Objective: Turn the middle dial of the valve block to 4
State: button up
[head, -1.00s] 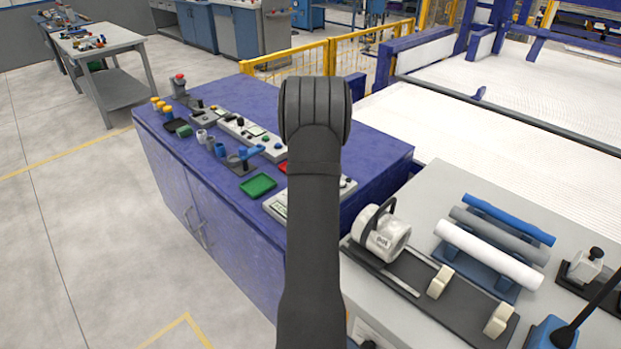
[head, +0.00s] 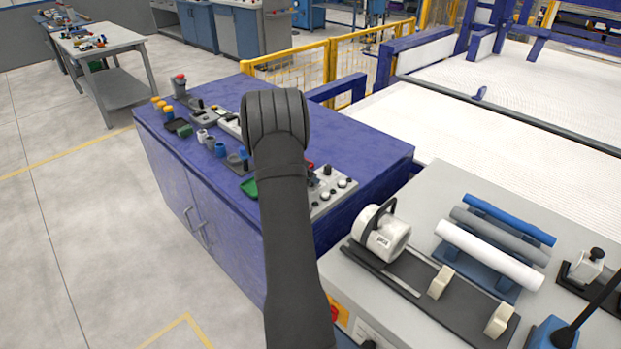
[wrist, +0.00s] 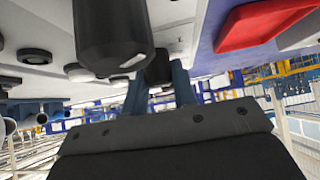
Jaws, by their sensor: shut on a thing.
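My gripper (wrist: 157,72) has its two blue fingers on either side of a dark knob (wrist: 158,66), which looks like a dial of the valve block. In the head view my arm hides the gripper and the held knob. A grey panel with black knobs and pale round parts (head: 325,192) shows just right of my arm. I cannot read any numbers or the held dial's setting.
A red tray (wrist: 262,22) lies to the right in the wrist view. On the blue cabinet (head: 370,150), a green tray (head: 249,188) is partly behind my arm. A grey bench (head: 440,180) with pipes stands at the right. The cabinet's back right top is clear.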

jog(key=m+g+h, duration=0.1)
jog(key=m, duration=0.1)
jog(key=m+g+h, duration=0.1)
jog(key=m+g, duration=0.1)
jog(key=shift+w+m, duration=0.15)
jog(key=shift+m, duration=0.15)
jog(key=m+g, duration=0.3)
jog(key=shift+m+h, duration=0.3)
jog(key=shift+m, duration=0.1)
jog(key=m+g, duration=0.2)
jog(key=m, duration=0.1)
jog(key=shift+g, duration=0.3)
jog(key=shift+d+m+g+y, duration=0.1)
jog(key=shift+m+g+y, duration=0.5)
jog(key=shift+m+g, duration=1)
jog(key=shift+m, duration=0.5)
jog(key=o, duration=1)
